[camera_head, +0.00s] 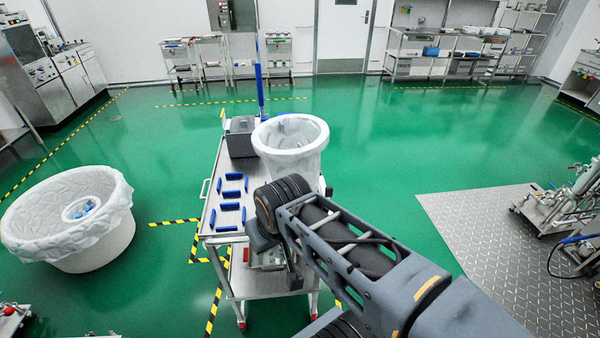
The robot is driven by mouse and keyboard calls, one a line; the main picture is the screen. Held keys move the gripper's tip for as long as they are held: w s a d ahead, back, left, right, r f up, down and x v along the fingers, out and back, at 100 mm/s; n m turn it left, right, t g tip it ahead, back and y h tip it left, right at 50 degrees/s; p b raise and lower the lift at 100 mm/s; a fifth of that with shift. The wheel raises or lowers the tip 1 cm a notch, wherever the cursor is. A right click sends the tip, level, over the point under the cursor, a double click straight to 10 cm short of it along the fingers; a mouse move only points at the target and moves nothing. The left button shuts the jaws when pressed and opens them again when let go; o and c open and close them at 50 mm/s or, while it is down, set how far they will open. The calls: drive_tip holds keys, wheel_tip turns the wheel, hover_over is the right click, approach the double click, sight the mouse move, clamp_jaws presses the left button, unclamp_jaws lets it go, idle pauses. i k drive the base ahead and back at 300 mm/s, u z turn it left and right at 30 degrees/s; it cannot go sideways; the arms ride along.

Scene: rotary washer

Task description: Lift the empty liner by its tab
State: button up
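A white round liner (290,134) with a thick rolled rim stands upright at the right side of the steel cart (211,200). Its inside looks pale and I see no contents, but its lower part is partly hidden by my arm. I cannot make out a tab on it. A wide white tub (92,255) on the floor at left has a crumpled white lining, with a small round container (88,208) of blue pieces inside. My gripper (292,277) points down near the cart's front right edge, below and apart from the liner's rim. Its fingers are mostly hidden.
Several blue bars (231,194) lie on the cart top, with a dark grey box (241,140) behind them. A blue post (259,92) rises behind the liner. A metal floor plate (480,225) with equipment is at right. Green floor (400,150) is open behind.

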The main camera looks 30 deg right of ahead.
sight(294, 142)
drive_tip(key=z, duration=0.05)
drive_tip(key=k, duration=1.4)
drive_tip(key=z, duration=1.25)
drive_tip(key=i, duration=4.4)
drive_tip(key=u, duration=4.8)
drive_tip(key=i, duration=0.5)
drive_tip(key=u, duration=0.05)
